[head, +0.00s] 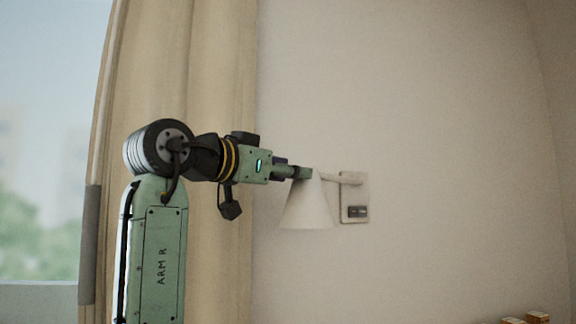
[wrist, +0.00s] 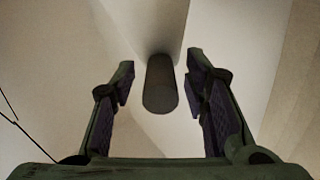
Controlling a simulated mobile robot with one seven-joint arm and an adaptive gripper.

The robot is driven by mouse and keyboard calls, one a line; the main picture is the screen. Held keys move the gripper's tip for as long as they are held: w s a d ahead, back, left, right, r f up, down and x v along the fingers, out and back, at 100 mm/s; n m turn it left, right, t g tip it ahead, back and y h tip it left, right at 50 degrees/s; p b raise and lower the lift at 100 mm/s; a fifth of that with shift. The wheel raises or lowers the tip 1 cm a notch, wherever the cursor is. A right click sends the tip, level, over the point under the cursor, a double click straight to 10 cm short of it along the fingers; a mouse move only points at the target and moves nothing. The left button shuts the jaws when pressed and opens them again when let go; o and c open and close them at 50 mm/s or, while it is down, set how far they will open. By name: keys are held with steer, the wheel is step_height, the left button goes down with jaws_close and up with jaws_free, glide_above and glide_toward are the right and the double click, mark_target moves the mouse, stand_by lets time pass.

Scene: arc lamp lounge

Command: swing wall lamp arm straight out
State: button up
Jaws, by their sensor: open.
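The wall lamp has a white cone shade (head: 306,207) hanging from a short pale arm (head: 345,178), which joins a wall plate (head: 354,211) on its right. In the head view the arm runs sideways, close to the wall. My gripper (head: 302,172) is at the top of the shade, coming from the left, and hides part of the joint there. In the wrist view my gripper (wrist: 160,72) is open, with a finger on either side of a dark rounded cylinder (wrist: 160,88). Gaps show on both sides. A pale surface, probably the shade, lies behind it.
A beige curtain (head: 222,60) hangs behind my arm, beside a window (head: 45,130) at the left. The wall (head: 440,120) right of the lamp is bare. Small orange-brown objects (head: 537,317) show at the bottom right corner.

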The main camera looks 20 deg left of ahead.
steer(key=shift+c, duration=0.3)
jaws_close()
stand_by(0.3)
stand_by(0.4)
